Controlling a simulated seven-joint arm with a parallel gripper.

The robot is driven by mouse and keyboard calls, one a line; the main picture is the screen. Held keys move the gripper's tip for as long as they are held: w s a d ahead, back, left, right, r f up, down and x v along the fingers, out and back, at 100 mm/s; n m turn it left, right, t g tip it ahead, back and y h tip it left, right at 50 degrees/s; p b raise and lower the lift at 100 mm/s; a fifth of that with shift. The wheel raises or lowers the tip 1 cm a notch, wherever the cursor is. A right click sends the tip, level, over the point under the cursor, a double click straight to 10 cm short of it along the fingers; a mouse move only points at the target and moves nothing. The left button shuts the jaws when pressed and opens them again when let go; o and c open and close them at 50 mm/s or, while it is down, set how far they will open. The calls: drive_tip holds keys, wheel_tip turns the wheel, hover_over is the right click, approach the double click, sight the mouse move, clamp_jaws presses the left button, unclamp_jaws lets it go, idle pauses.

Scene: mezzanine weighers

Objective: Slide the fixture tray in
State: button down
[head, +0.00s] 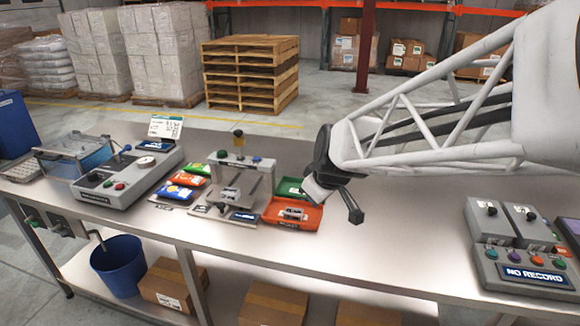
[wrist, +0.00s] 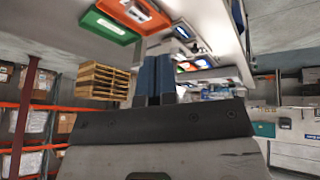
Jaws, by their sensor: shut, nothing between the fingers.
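A grey bench fixture (head: 242,172) with an upright frame and a dark knob on top stands near the middle of the bench in the head view. A small flat grey tray-like part with a dark knob (head: 222,208) is at its front left; how far it sits in or out I cannot tell. My gripper (head: 354,212) is to the right of the fixture, above the bench and apart from it. In the wrist view its two blue-grey fingers (wrist: 155,78) are together, with nothing between them.
An orange bin (head: 292,226) and a green bin (head: 290,187) lie between the fixture and my gripper. Colourful packets (head: 180,193) and a grey control console (head: 125,185) are left of the fixture. A button box (head: 525,270) stands far right. Bare bench (head: 400,235) lies between.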

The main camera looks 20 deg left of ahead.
drive_tip(key=w+a+f+n+y, duration=0.1)
drive_tip(key=a+f+n, duration=0.2)
drive_tip(key=a, duration=1)
drive_tip(key=w+a+f+n+y, duration=0.1)
drive_tip(key=a+f+n, duration=0.3)
drive_tip(key=a, duration=0.9)
wheel_tip(320, 180, down, 3)
drive_tip(key=shift+w+f, duration=0.15)
drive_tip(key=shift+f, duration=0.05)
drive_tip(key=shift+a+f, duration=0.1)
drive_tip(key=x, duration=1)
drive_tip(key=shift+w+a, duration=0.25)
drive_tip(key=shift+w, duration=0.7)
drive_tip(key=shift+w+a, duration=0.15)
drive_tip(key=shift+w, duration=0.35)
drive_tip(key=shift+w+a, duration=0.15)
drive_tip(key=shift+w, duration=0.4)
